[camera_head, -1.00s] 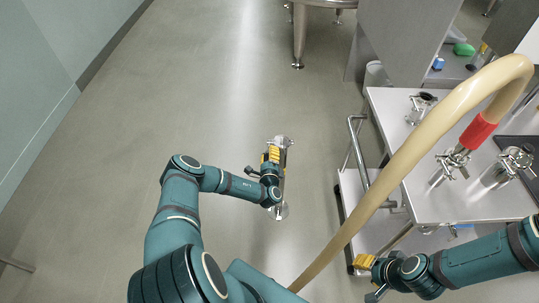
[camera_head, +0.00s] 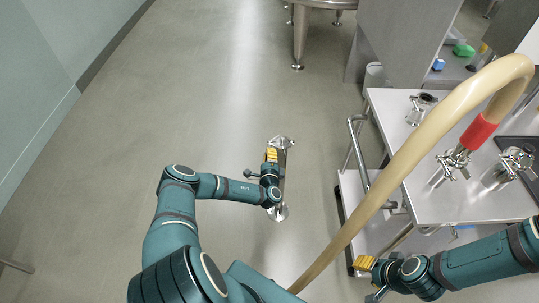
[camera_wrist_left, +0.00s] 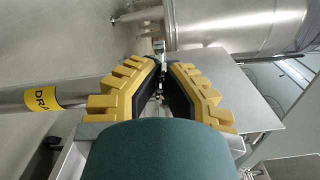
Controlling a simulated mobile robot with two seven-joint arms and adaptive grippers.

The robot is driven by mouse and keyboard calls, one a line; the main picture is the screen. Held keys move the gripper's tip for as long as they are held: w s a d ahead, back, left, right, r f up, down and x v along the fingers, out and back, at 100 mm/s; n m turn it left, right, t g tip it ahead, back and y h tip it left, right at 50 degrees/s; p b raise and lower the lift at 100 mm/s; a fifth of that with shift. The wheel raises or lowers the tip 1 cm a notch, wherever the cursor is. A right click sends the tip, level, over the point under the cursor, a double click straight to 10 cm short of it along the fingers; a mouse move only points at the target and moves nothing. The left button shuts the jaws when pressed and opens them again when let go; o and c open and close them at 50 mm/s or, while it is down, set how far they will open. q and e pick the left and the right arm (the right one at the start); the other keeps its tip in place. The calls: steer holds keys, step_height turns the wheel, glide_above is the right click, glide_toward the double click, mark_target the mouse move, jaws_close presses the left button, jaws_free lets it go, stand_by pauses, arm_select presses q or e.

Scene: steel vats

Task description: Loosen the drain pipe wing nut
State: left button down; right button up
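The drain pipe (camera_head: 280,185) is a steel pipe standing out over the floor in the head view. In the left wrist view it enters from the left as a steel tube (camera_wrist_left: 15,105) with a yellow label reading "DRA". A clamp-like fitting (camera_head: 281,142) is at its upper end in the head view. My left gripper (camera_head: 271,155) is at the pipe, just below that fitting. In the left wrist view its yellow fingers (camera_wrist_left: 163,72) lean close together, with small metal parts between or behind the tips. The wing nut cannot be made out clearly. My right gripper (camera_head: 363,263) is beside the cart, away from the pipe.
A steel cart (camera_head: 450,190) with clamp fittings stands at the right. A thick beige hose (camera_head: 400,170) with a red band (camera_head: 478,132) arches across in front of it. A vat leg (camera_head: 300,40) stands at the back. The floor left of the pipe is clear.

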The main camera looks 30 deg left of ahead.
stand_by(0.3)
arm_select(q)
steer(key=c, duration=1.2)
jaws_free()
steer(key=shift+o, duration=0.2)
steer(key=v, duration=1.2)
